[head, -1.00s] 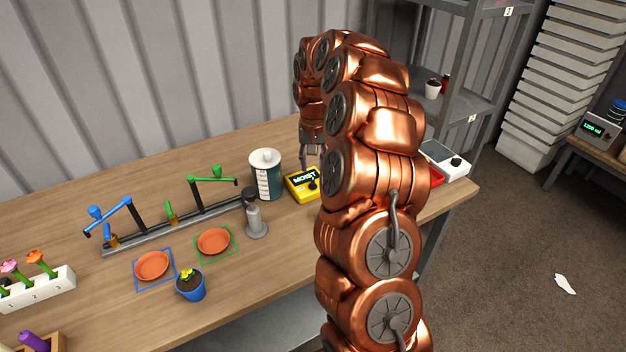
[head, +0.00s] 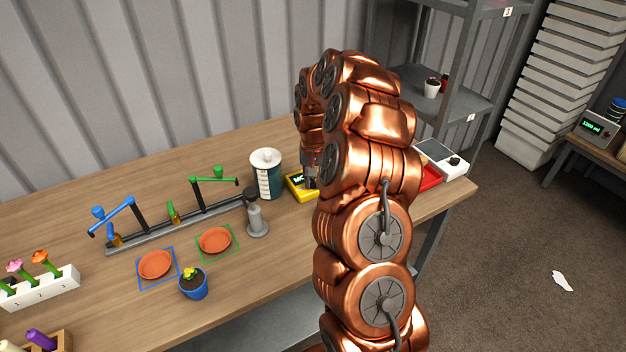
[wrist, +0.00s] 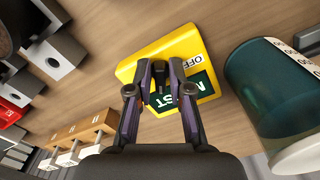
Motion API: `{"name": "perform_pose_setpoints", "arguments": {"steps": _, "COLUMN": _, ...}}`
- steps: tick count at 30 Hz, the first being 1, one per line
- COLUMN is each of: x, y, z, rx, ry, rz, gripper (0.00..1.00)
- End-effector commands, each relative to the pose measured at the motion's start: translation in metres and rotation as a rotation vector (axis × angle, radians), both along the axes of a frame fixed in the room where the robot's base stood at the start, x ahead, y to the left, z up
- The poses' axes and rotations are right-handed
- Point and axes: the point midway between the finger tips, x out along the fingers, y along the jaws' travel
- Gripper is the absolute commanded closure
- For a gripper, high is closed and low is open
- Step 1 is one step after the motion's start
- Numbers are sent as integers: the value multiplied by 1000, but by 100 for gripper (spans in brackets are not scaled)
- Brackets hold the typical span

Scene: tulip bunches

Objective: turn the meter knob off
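The yellow meter (head: 293,190) lies on the table in the head view, partly hidden by my arm. In the wrist view the meter (wrist: 187,43) shows an OFF label and a dark green panel with white letters. Its black knob (wrist: 160,76) shows between my fingertips, partly hidden by them. My gripper (wrist: 161,72) is over the meter with its fingers a little apart, one on each side of the knob. I cannot tell whether they touch it. In the head view my gripper (head: 311,178) is low over the meter.
A green and white canister (head: 266,175) stands close left of the meter. A grey post (head: 256,217) and a rail with blue and green arms (head: 180,222) lie farther left. A red tray (head: 430,178) and a white box with a black knob (head: 452,164) are at the right.

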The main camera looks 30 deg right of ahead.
Motion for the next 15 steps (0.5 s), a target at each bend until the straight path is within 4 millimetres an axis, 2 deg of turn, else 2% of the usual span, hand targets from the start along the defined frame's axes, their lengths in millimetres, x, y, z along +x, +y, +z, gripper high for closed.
{"name": "perform_pose_setpoints", "arguments": {"steps": 1, "x": 0, "y": 0, "z": 0, "rx": 0, "ry": 0, "rz": 0, "gripper": 89}}
{"name": "perform_pose_setpoints", "arguments": {"steps": 5, "x": 0, "y": 0, "z": 0, "rx": 0, "ry": 0, "rz": 0, "gripper": 100}}
{"name": "perform_pose_setpoints", "arguments": {"steps": 15, "x": 0, "y": 0, "z": 0, "rx": 0, "ry": 0, "rz": 5, "gripper": 100}}
